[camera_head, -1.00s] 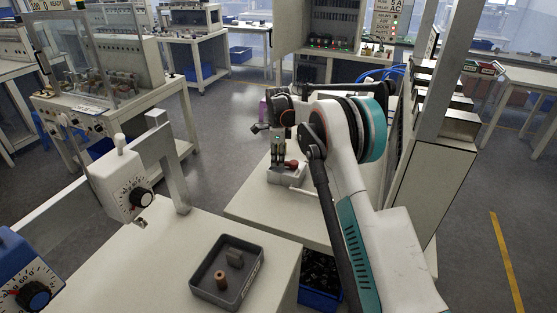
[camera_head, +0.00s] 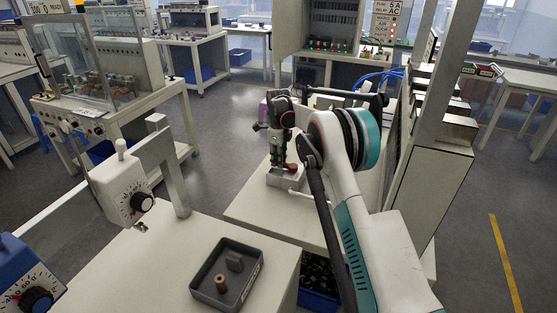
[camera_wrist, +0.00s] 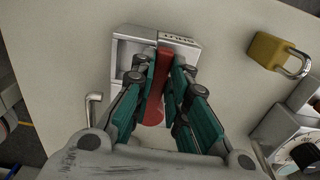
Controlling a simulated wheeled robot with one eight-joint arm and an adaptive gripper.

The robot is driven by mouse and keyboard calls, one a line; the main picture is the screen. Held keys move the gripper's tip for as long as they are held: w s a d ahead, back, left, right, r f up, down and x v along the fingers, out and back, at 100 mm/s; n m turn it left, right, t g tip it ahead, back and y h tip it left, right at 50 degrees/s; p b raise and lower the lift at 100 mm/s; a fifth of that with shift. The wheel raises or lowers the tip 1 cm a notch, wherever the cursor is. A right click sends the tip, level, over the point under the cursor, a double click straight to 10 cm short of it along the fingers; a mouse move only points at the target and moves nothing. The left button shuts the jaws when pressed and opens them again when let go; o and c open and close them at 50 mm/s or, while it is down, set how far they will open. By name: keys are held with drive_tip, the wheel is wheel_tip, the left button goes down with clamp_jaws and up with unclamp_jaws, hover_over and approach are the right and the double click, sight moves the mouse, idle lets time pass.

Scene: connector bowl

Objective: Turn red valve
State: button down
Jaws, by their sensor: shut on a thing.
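The red valve handle (camera_wrist: 157,88) lies between the fingers of my gripper (camera_wrist: 160,80) in the wrist view, and the gripper is shut on it. The handle sits on a silver-grey valve block (camera_wrist: 133,52) with a printed label at its top edge. The handle's far end and its rounded near end show, while the fingers cover parts of its sides. In the head view, my gripper (camera_head: 281,164) points down at the grey block (camera_head: 284,181) on the white table, and a bit of the red handle (camera_head: 292,169) shows at its right.
A brass padlock (camera_wrist: 268,51) and a grey device with a dial (camera_wrist: 303,152) are to the right in the wrist view. A bent metal hook (camera_wrist: 91,106) is to the left. A dark tray (camera_head: 257,279) with two small parts stands on the nearer white table (camera_head: 170,260).

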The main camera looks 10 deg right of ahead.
drive_tip(key=c, duration=1.6)
unclamp_jaws()
drive_tip(key=shift+o, duration=0.2)
wheel_tip(320, 180, up, 12)
